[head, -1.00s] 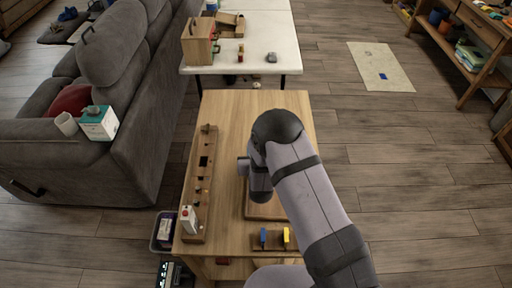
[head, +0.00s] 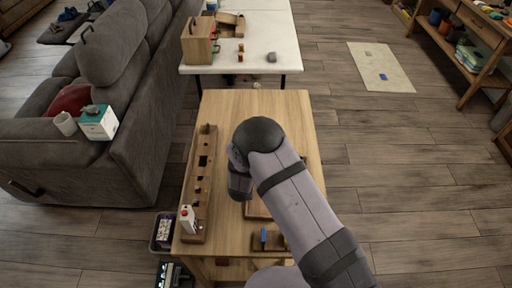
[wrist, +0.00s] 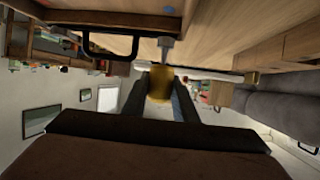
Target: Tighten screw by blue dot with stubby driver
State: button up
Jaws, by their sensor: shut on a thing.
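In the wrist view my gripper (wrist: 160,88) is shut on a short driver (wrist: 160,82) with an amber-yellow handle. Its grey metal shaft points away from the fingers, toward a wooden surface. A blue dot (wrist: 169,9) shows on that wood, at the top edge of the picture beyond the shaft's tip. I cannot make out the screw, nor whether the tip touches anything. In the head view my arm hides the gripper and the driver, over the wooden table (head: 265,115).
A long wooden rail (head: 196,190) with several small pieces and a white carton (head: 187,219) lies along the table's left side. A blue-handled item (head: 263,236) stands in a wooden block at the front. A black wire handle (wrist: 88,48) is near the driver. The table's far end is clear.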

jog(key=shift+m+h, duration=0.5)
dwell(0.4)
jog(key=shift+m+g+h+b, duration=0.45)
jog(key=shift+m+g+h, duration=0.25)
jog(key=shift+m+h, duration=0.7)
jog(key=shift+m+h+b, duration=0.3)
jog(key=shift+h, duration=0.2)
jog(key=shift+f+m+g+h+b, duration=0.1)
jog(key=shift+m+g+h+b, duration=0.5)
jog(key=shift+m+g+h, duration=0.15)
jog(key=shift+m+g+h+b, duration=0.35)
jog(key=shift+m+g+b, duration=0.1)
jog(key=shift+m, duration=0.1)
jog(key=shift+m+g+h+b, duration=0.4)
jog(key=shift+m+b, duration=0.1)
jog(key=shift+b, duration=0.55)
jog(key=shift+m+g+h+b, duration=0.8)
jog(key=shift+m+g+b, duration=0.25)
jog(key=shift+b, duration=1.05)
jog(key=shift+r+n+t+y+p, duration=0.2)
jog(key=shift+n+t+y+p, duration=0.55)
jog(key=shift+p, duration=1.1)
